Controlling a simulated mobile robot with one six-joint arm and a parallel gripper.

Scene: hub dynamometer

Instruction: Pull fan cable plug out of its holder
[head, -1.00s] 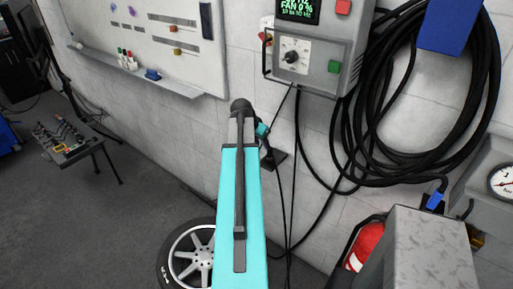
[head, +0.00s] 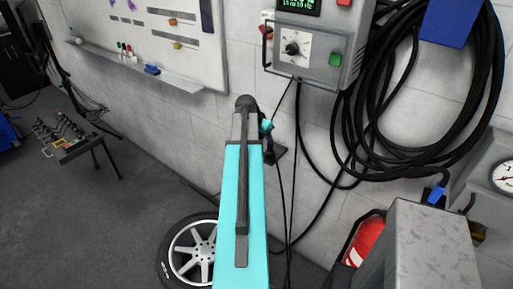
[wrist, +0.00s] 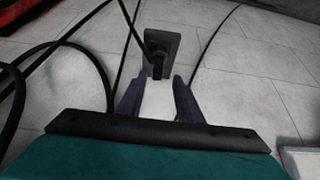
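The fan cable plug (wrist: 157,60) is dark and sits at a dark, squarish wall holder (wrist: 168,42), just beyond my fingertips in the wrist view. My gripper (wrist: 160,78) points at it with two dark fingers apart and pale wall showing between them. The fingers are open. I cannot tell whether the tips reach beside the plug. In the head view the holder (head: 278,154) shows as a dark plate just right of my turquoise arm. The arm hides the plug and most of my gripper there.
A grey control box (head: 321,62) hangs above the holder, with black cables (head: 293,205) running down. A large black cable coil (head: 415,150) hangs to the right. A wheel (head: 193,247) is on the floor below. A grey metal block (head: 425,225) is at front right.

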